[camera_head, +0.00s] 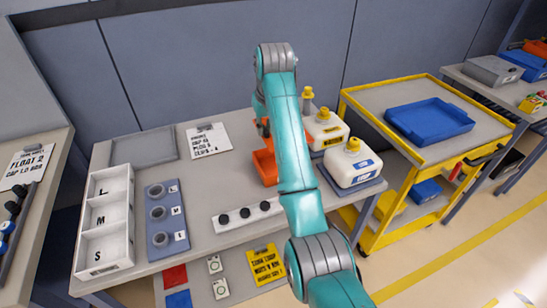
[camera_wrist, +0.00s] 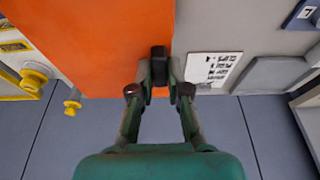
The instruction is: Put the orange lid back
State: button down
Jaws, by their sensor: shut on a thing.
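The orange lid (camera_wrist: 95,45) fills the upper left of the wrist view as a broad flat panel, very near the camera. My gripper (camera_wrist: 159,68) is shut at the lid's right edge, with a dark piece between its fingertips. In the head view, my arm hides most of the gripper and lid. An orange container (camera_head: 265,168) stands on the grey table, left of my arm and partly behind it. A bit of orange shows above it beside the arm. I cannot tell whether that is the lid.
White jugs with yellow caps (camera_head: 353,167) stand close right of my arm. A white strip with black knobs (camera_head: 230,217) lies in front. A clipboard (camera_head: 209,141), a blue-grey holder (camera_head: 168,216) and a white sorting tray (camera_head: 104,218) are left. A yellow cart (camera_head: 425,150) stands right.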

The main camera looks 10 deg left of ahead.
notch_tip(320, 180, down, 9)
jog(key=shift+r, duration=0.1)
dwell(0.3)
jog(key=shift+f, duration=0.7)
jog(key=c, duration=1.1)
grip_release()
jog(key=shift+c, duration=0.2)
